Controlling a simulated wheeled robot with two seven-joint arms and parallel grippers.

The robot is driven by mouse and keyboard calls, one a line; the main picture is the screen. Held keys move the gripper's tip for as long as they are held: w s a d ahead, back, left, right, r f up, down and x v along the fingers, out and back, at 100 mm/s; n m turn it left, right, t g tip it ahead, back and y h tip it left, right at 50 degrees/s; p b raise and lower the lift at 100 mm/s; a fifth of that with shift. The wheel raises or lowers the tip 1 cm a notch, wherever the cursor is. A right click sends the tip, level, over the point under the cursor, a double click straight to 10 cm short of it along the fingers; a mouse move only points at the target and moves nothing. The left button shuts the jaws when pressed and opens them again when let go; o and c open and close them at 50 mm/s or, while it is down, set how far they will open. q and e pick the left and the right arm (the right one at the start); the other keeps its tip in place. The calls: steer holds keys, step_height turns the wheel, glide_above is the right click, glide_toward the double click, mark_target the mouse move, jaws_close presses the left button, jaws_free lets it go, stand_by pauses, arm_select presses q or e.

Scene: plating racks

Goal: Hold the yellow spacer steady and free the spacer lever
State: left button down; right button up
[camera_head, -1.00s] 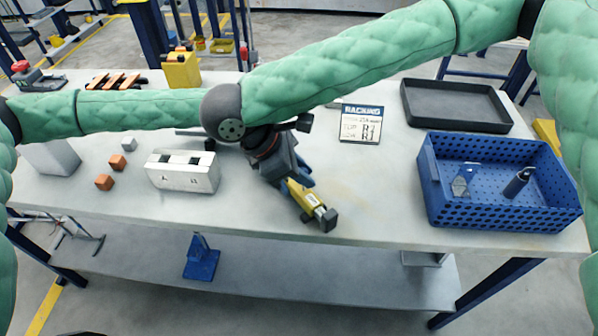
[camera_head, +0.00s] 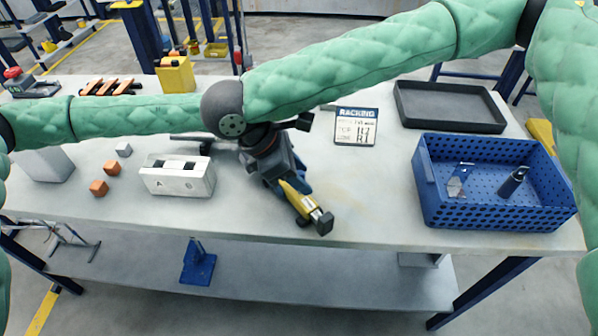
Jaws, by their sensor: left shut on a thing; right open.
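The yellow spacer (camera_head: 299,199) lies slanted near the front edge of the table, with a dark block at its lower right end. Blue parts show beside its upper end. My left gripper (camera_head: 290,183) is shut on the spacer's upper end; its fingertips are largely covered. My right arm reaches across from the right, and its dark wrist end overlaps my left arm. My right gripper (camera_head: 270,160) is open, crowded in the same dark cluster above the spacer; I cannot separate its fingers clearly. I cannot make out the spacer lever.
A white block (camera_head: 177,182) with slots and small orange cubes (camera_head: 99,188) stand left. A racking sign (camera_head: 355,136) lies behind on the right. A blue perforated crate (camera_head: 497,215) and a black tray (camera_head: 452,128) take the right side. The table between spacer and crate is clear.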

steer(key=v, duration=1.1)
steer(key=shift+a+r, duration=0.25)
arm_select(q)
steer(key=c, duration=1)
jaws_free()
